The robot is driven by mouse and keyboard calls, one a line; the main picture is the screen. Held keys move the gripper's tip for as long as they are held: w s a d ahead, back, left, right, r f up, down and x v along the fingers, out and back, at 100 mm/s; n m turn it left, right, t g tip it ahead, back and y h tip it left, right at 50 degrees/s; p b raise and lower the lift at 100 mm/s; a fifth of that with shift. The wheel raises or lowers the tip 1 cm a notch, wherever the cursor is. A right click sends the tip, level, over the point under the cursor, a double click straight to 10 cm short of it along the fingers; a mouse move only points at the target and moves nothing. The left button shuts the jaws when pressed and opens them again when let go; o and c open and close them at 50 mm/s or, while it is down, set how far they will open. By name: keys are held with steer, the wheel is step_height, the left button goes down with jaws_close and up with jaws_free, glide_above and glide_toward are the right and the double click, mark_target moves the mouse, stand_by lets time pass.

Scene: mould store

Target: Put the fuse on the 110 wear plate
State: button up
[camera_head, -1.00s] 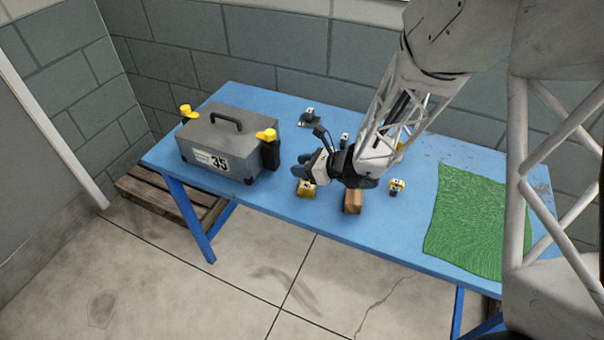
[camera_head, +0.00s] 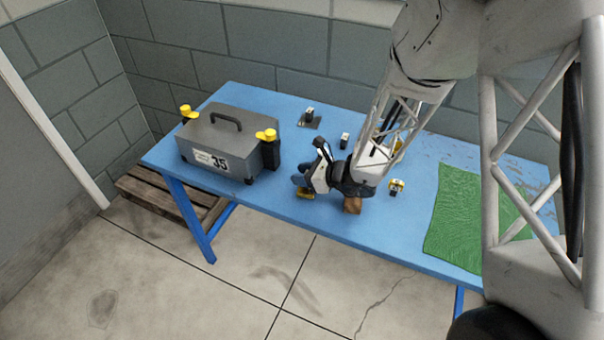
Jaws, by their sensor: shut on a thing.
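My gripper (camera_head: 303,186) is low over the front of the blue table, with its fingers down at a small yellow piece (camera_head: 306,195). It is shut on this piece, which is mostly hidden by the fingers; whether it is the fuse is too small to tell. A dark flat plate (camera_head: 317,125) at the back bears a small upright dark part with a pale top (camera_head: 310,112). A small dark and white piece (camera_head: 344,139) stands right of it, and a small yellow and white piece (camera_head: 397,187) stands right of my arm. No number 110 is readable.
A grey case (camera_head: 205,146) marked 35, with yellow-topped clamps, stands on the left of the blue table (camera_head: 285,222). A brown block (camera_head: 353,206) sits close right of my gripper. A green mat (camera_head: 455,220) covers the right part. Another yellow thing (camera_head: 399,145) is partly behind my arm.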

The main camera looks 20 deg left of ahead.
steer(key=shift+f, duration=0.1)
steer(key=o, duration=0.9)
steer(key=shift+d, duration=0.1)
steer(key=shift+d+r, duration=0.4)
steer(key=shift+d, duration=0.1)
steer(key=v, duration=1)
steer(key=shift+d, duration=0.35)
steer(key=shift+r, duration=0.1)
